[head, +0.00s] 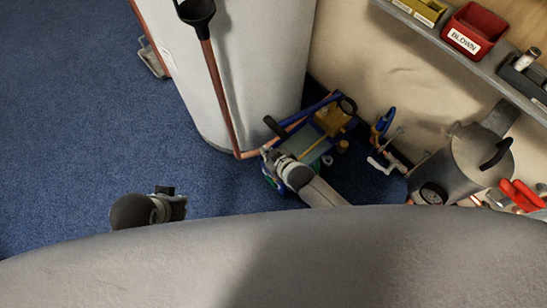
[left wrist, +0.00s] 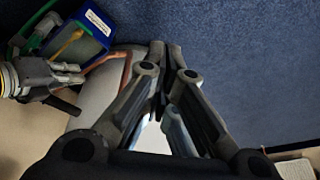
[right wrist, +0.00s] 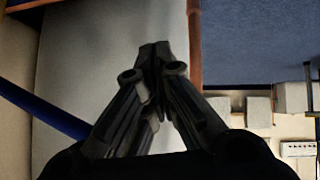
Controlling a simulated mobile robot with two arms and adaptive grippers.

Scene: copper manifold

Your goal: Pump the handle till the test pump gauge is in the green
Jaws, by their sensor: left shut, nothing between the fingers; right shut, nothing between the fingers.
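The test pump (head: 308,142), with a blue frame and yellow parts, stands on the floor beside the white cylinder; its labelled blue tank (left wrist: 86,31) shows in the left wrist view. A blue bar with a black grip (head: 273,126), apparently the handle, runs along its top; a blue bar (right wrist: 45,110) also crosses the right wrist view. No gauge reading can be made out. My right gripper (head: 268,158) is shut and empty, close to the pump's near left side and partly hiding it. My left gripper (head: 180,205) is shut and empty above the carpet, left of the pump.
The white cylinder (head: 245,65) stands behind, with a copper pipe (head: 219,90) down its front. A grey metal vessel (head: 460,165) and red-handled tool (head: 522,195) lie to the right. A shelf with a red bin (head: 474,28) is above. Blue carpet (head: 80,120) at left is clear.

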